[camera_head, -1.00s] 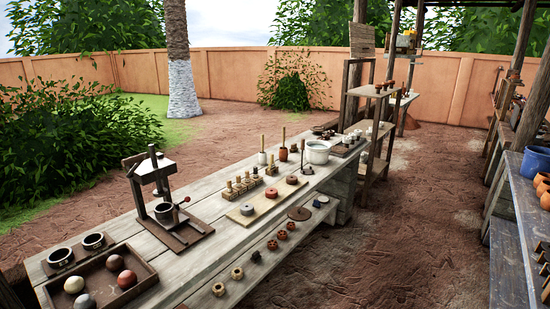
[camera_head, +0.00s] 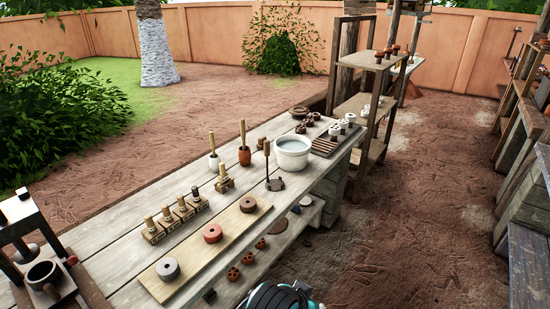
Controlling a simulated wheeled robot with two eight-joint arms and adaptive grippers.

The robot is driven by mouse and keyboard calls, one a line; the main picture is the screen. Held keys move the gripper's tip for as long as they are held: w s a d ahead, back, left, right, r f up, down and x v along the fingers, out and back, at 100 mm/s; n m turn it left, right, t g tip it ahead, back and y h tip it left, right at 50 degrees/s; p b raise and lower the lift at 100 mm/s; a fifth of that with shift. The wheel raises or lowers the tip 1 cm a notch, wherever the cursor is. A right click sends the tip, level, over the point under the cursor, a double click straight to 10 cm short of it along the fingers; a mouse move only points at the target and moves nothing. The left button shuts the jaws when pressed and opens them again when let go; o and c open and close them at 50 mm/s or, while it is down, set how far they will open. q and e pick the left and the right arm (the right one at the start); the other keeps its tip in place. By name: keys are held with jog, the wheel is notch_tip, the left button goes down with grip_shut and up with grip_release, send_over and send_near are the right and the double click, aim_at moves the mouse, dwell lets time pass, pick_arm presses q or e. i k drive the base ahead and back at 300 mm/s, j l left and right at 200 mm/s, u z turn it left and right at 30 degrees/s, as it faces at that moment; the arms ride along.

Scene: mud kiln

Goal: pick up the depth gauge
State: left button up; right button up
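No object is plainly marked as the depth gauge. A thin upright rod on a dark flat base (camera_head: 274,184) stands on the long wooden table (camera_head: 128,252), just left of a white bowl, and may be it. A small wooden piece with an upright peg (camera_head: 224,182) stands farther left and is another candidate. A black rounded part with teal trim at the bottom edge appears to be part of my own arm. No fingertips of either gripper show, and nothing is seen touching the objects on the table.
The white bowl (camera_head: 292,153) and a pale board with three discs (camera_head: 207,248) are close by. Several stamps (camera_head: 175,215) stand behind the board. A press (camera_head: 35,255) stands at the left. A shelf rack (camera_head: 375,105) rises past the table's far end. Open dirt lies right.

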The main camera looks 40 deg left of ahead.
aim_at(225, 177)
jog(key=i+u, duration=0.25)
jog(key=i, duration=0.3)
jog(key=i+l+u, duration=0.3)
jog(key=i, duration=0.25)
jog(key=i+u, duration=0.15)
jog(key=u, duration=0.3)
jog(key=i+u, duration=0.2)
jog(key=u, duration=0.2)
jog(key=i+u, duration=0.15)
jog(key=u, duration=0.3)
jog(key=i+l+u, duration=0.1)
jog(key=u, duration=0.3)
jog(key=i+l+u, duration=0.1)
jog(key=l+u, duration=0.15)
jog(key=u, duration=0.2)
